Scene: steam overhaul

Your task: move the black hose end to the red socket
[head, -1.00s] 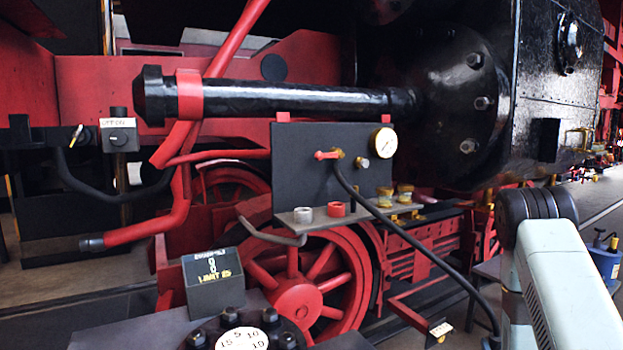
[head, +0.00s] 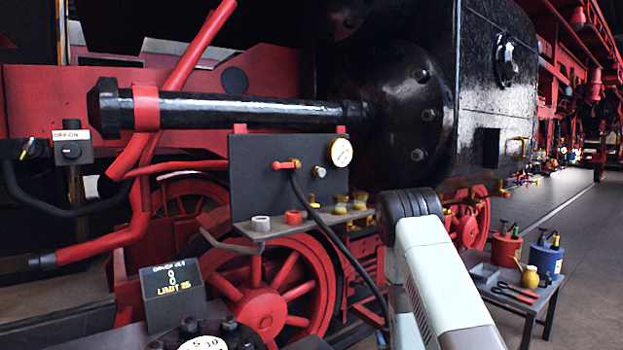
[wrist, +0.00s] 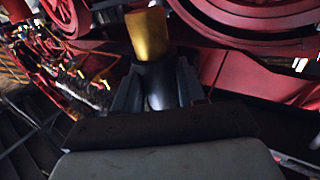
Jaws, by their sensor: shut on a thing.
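The black hose (head: 340,235) hangs from a fitting with a red lever on the dark panel and runs down to the right, behind my arm. In the wrist view, my gripper (wrist: 154,92) is shut on the black hose end (wrist: 152,75), which carries a brass-coloured tip (wrist: 149,32) pointing away from me. In the head view my gripper and the hose end are out of sight. The red socket (head: 293,217) is a short red ring on the small shelf under the panel. A pale grey socket (head: 261,223) stands just left of it.
The dark panel (head: 255,180) carries a round gauge (head: 341,152). Brass cups (head: 340,203) stand on the shelf's right. A counter box (head: 172,293) is at lower left. A tool table (head: 500,285) with red and blue cans stands right, with open floor beyond.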

